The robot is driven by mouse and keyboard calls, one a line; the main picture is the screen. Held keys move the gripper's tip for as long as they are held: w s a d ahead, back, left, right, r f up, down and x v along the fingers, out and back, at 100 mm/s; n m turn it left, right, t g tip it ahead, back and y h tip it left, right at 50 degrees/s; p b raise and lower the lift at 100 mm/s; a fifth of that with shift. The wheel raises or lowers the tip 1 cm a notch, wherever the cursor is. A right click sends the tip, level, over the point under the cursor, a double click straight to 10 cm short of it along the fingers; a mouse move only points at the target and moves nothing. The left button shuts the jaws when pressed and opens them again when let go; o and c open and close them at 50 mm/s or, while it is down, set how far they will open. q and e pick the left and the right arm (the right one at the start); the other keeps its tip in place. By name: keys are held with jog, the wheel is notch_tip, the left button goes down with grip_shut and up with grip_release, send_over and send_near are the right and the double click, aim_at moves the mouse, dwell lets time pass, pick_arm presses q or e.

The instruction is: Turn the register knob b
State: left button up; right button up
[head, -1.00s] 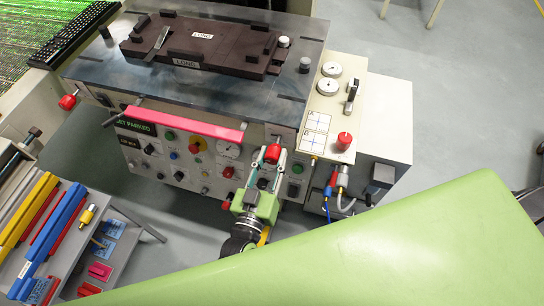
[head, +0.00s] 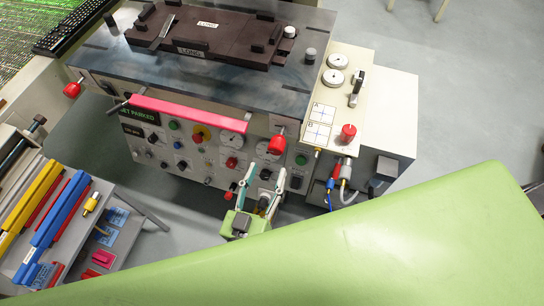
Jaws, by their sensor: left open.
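The machine (head: 110,70) has a red knob (head: 277,146) on a short shaft at the right of its front. Another red knob (head: 72,90) is at its left end, and a third red knob (head: 348,132) stands on the side panel beside printed squares marked A and B. I cannot tell which one is register knob b. My left gripper (head: 267,170) is open, its two fingers pointing up the picture, with the tips just below the front red knob. Nothing is between the fingers. My right gripper is not in view.
A pink bar (head: 188,114) runs along the machine's front above several buttons and gauges. Blue and red hoses (head: 331,186) hang right of my gripper. A trolley with coloured bars (head: 60,225) stands at left. The floor (head: 170,190) between is clear.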

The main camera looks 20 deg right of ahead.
pick_arm(q)
jog(key=v, duration=0.3)
jog(key=shift+s+a, duration=0.2)
jog(key=shift+s, duration=0.1)
dwell(0.3)
jog(key=s+a+f+g+y, duration=0.2)
jog(key=a+f, duration=0.2)
jog(key=f, duration=0.6)
jog(key=s+a+f+g+y, duration=0.15)
jog(key=a+f, duration=0.35)
jog(key=f, duration=0.5)
jog(key=s+a+f+g+y, duration=0.1)
jog(key=a+f+g+y, duration=0.2)
jog(key=f, duration=0.7)
jog(key=s+a+f+n+g+y, duration=0.1)
jog(key=s+a+f+g, duration=0.2)
jog(key=s+a+f, duration=0.5)
jog(key=s+a+f+n+g+y, duration=0.1)
jog(key=s+a+f+g, duration=0.3)
jog(key=s+a+f, duration=0.4)
jog(key=s+a+y, duration=0.1)
jog(key=s, duration=0.4)
jog(key=shift+s+a+f, duration=0.3)
jog(key=shift+s+f, duration=0.05)
jog(key=shift+s, duration=0.05)
jog(key=shift+g+y, duration=0.25)
dwell(1.0)
